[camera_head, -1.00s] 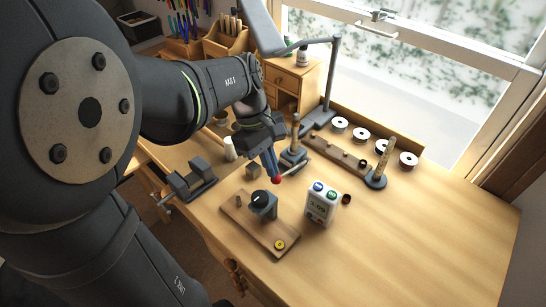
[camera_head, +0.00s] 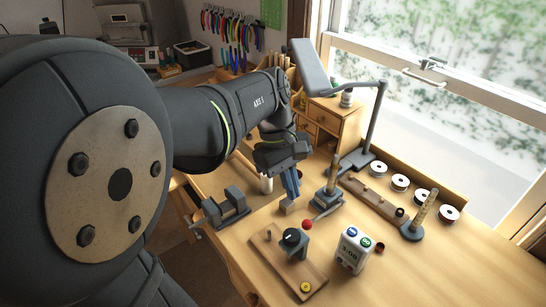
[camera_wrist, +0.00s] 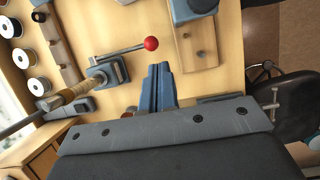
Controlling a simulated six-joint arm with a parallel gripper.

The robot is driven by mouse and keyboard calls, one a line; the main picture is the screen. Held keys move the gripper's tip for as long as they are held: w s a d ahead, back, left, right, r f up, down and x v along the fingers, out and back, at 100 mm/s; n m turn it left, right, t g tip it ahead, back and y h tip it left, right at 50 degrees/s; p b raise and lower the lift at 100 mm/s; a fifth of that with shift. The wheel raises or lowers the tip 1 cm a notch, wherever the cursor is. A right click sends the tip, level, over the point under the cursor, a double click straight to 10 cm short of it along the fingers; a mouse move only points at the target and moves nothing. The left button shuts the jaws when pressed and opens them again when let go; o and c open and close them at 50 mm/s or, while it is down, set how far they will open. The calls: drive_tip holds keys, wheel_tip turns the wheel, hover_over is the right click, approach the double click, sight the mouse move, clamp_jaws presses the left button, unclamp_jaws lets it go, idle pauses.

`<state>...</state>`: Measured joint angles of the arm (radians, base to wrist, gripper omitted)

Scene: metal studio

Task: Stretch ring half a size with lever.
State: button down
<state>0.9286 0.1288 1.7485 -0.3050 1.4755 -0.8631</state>
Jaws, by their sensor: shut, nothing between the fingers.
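The ring stretcher (camera_head: 329,193) stands on the bench with its tapered post upright. Its lever runs toward the front left and ends in a red ball (camera_head: 307,225); the ball also shows in the wrist view (camera_wrist: 151,43). I cannot make out a ring on the post. A second tapered mandrel (camera_head: 423,212) stands on a round base to the right. My gripper (camera_head: 291,194) is shut and empty, fingers pointing down, behind and left of the red ball and apart from it. In the wrist view my blue fingers (camera_wrist: 159,73) lie together, just below the ball.
A small block (camera_head: 287,208) stands by my fingertips. A wooden board with a dial device (camera_head: 293,240) is in front, beside a white display box (camera_head: 353,250). A vise (camera_head: 226,208) is left. Several white spools (camera_head: 400,182) line the back.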

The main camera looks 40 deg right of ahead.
drive_tip(key=v, duration=0.6)
drive_tip(key=shift+a, duration=0.35)
drive_tip(key=c, duration=1.9)
unclamp_jaws()
drive_tip(key=shift+w+r, duration=0.1)
drive_tip(key=shift+r, duration=0.1)
drive_tip(key=o, duration=0.4)
drive_tip(key=shift+w+a+r+n, duration=0.1)
drive_tip(key=shift+n, duration=0.2)
drive_tip(key=o, duration=0.3)
drive_tip(key=shift+w+n, duration=0.1)
drive_tip(key=shift+n, duration=0.5)
drive_tip(key=n+h, duration=0.1)
drive_tip(key=n, duration=0.7)
approach(305, 221)
drive_tip(key=shift+g, duration=0.4)
drive_tip(key=x, duration=0.9)
drive_tip(key=shift+w+f, duration=0.15)
drive_tip(key=shift+f, duration=0.35)
clamp_jaws()
